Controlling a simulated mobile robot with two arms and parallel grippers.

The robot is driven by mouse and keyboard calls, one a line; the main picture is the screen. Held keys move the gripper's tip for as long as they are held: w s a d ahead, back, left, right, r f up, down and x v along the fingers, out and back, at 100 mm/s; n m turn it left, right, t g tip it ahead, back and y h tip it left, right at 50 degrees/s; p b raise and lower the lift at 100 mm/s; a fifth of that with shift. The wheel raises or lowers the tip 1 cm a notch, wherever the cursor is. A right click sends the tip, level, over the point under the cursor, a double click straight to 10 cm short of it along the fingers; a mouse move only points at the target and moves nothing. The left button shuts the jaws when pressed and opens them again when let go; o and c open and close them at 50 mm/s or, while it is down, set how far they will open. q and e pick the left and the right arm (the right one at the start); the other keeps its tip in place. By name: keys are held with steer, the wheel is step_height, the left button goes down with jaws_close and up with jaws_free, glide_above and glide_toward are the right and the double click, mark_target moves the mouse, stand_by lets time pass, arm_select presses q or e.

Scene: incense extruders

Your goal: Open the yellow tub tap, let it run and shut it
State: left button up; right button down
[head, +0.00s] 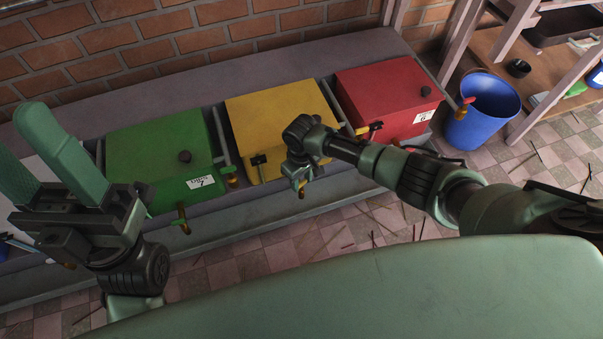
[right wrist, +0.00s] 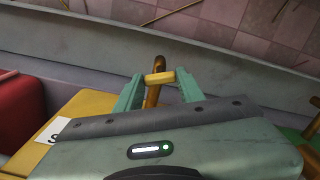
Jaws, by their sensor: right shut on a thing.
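The yellow tub (head: 272,112) stands between the green and red tubs on a ledge by the brick wall. Its corner also shows in the right wrist view (right wrist: 88,103). My right gripper (head: 301,182) is at the tub's front. In the right wrist view its two green fingers (right wrist: 158,84) are shut on the yellow tap handle (right wrist: 160,77), one on each side. The orange-brown tap body (right wrist: 152,97) shows below the handle, partly hidden by the gripper. No flow from the tap can be made out. My left gripper (head: 58,160) is raised, open and empty at the left.
The green tub (head: 160,150) stands left and the red tub (head: 390,92) right, each with taps and pipes nearby. A blue bucket (head: 482,112) stands on the floor by a wooden shelf (head: 545,60). Thin sticks lie scattered on the tiled floor (head: 340,235).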

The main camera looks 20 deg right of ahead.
steer(key=shift+r+n, duration=0.2)
steer(key=shift+n, duration=0.1)
steer(key=shift+f+n+p, duration=0.1)
steer(key=shift+n+p, duration=0.6)
steer(key=shift+n, duration=0.1)
steer(key=n, duration=0.2)
steer(key=shift+n+p, duration=0.3)
steer(key=shift+n, duration=0.1)
steer(key=n, duration=0.3)
steer(key=shift+f+n+p, duration=0.1)
steer(key=shift+n+p, duration=0.25)
steer(key=shift+n, duration=1.75)
steer(key=shift+a, duration=0.1)
steer(key=c, duration=0.9)
jaws_free()
